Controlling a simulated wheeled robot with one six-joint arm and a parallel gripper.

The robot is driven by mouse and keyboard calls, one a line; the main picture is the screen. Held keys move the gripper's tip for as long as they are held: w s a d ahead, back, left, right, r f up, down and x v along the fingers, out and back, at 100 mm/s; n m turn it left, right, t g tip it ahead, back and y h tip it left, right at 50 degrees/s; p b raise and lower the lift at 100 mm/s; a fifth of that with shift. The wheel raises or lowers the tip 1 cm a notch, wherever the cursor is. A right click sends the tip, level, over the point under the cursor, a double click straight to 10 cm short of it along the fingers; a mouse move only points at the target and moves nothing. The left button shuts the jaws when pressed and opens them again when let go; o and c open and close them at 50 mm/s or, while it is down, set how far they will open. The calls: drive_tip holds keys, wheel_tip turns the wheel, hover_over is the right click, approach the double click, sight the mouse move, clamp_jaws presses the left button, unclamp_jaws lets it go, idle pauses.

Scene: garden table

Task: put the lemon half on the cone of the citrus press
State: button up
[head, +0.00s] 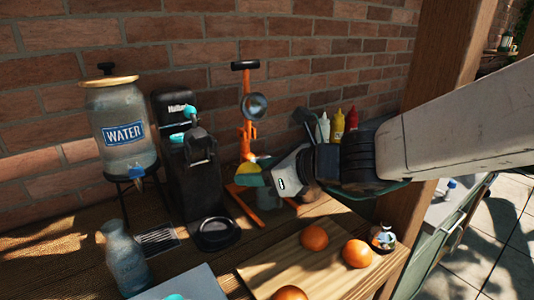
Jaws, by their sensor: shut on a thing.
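The citrus press is a tall orange stand (246,130) against the brick wall, with a black handle on top, a round metal press head below it and splayed orange feet. My gripper (250,174) reaches in from the right and is in front of the lower part of the press. It is shut on the lemon half (248,158), of which only a small yellow part shows at the fingertips. The lemon half is below the metal press head. The cone is not clearly visible, and I cannot tell whether the lemon half touches it.
A black appliance (187,175) and a water dispenser (122,130) stand left of the press. A cutting board (290,262) with several oranges (314,238) lies in front. A bluish bottle (124,258) stands at front left. Sauce bottles (338,127) stand behind my arm.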

drive_tip(key=w+d, duration=0.1)
drive_tip(key=w, duration=0.4)
drive_tip(key=w+d+f, duration=0.1)
drive_tip(key=w, duration=0.4)
drive_tip(key=w+d, duration=0.1)
drive_tip(key=w, duration=0.4)
drive_tip(key=shift+w+f, duration=0.1)
drive_tip(key=shift+f, duration=1.9)
drive_tip(key=shift+f, duration=0.15)
drive_tip(key=o, duration=1)
drive_tip(key=shift+c, duration=0.2)
drive_tip(key=shift+d+r, duration=0.3)
drive_tip(key=v, duration=1.1)
drive_tip(key=shift+s, duration=0.25)
drive_tip(key=shift+s+r, duration=0.1)
drive_tip(key=shift+r, duration=0.05)
